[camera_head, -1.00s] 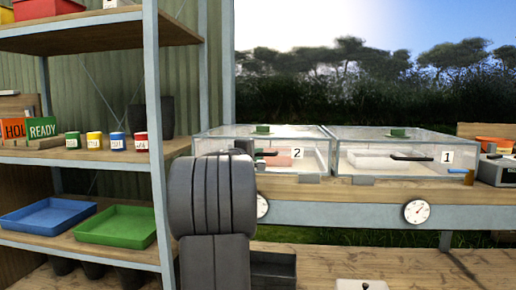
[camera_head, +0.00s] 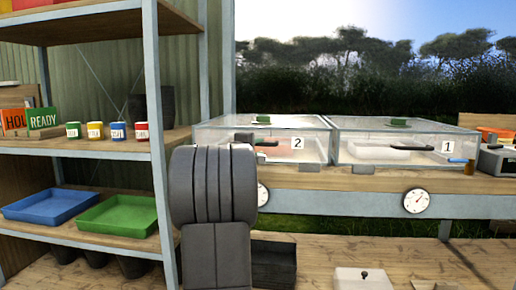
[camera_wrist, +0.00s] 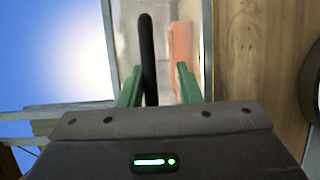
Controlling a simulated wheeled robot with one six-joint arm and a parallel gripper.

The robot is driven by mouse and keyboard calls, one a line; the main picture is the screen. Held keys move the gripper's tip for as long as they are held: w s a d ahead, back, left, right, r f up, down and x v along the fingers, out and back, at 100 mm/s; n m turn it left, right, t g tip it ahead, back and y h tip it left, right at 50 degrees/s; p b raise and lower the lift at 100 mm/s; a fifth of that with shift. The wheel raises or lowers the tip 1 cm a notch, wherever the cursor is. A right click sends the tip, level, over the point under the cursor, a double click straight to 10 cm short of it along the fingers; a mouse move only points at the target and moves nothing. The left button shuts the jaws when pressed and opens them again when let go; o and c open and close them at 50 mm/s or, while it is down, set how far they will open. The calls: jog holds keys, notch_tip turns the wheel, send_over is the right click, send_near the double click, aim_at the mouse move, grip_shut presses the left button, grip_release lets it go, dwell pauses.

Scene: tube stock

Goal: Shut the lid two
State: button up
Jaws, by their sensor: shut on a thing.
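Box two (camera_head: 320,157) is a clear glass-sided box with a white "2" label (camera_head: 297,143), on the bench right of my arm in the head view. Its clear lid (camera_head: 285,123) looks level along the box top; whether a small gap is left cannot be told. A dark handle (camera_head: 267,143) shows at its front. In the wrist view, a black bar-like handle (camera_wrist: 149,55) lies between the green fingers of my gripper (camera_wrist: 158,75), which is shut on it. In the head view my arm hides most of the gripper and the box's left front.
Box one (camera_head: 400,152), also clear, stands close against box two on the right. A dial (camera_head: 416,201) is on the bench's front edge. A shelf post (camera_head: 159,130) stands left of my arm, with trays and small pots on the shelves.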

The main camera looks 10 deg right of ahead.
jog(key=p+v, duration=0.2)
jog(key=v, duration=1.1)
jog(key=shift+s+a, duration=0.15)
jog(key=shift+s, duration=0.05)
jog(key=b+x, duration=0.1)
jog(key=x, duration=0.7)
jog(key=shift+r, duration=0.1)
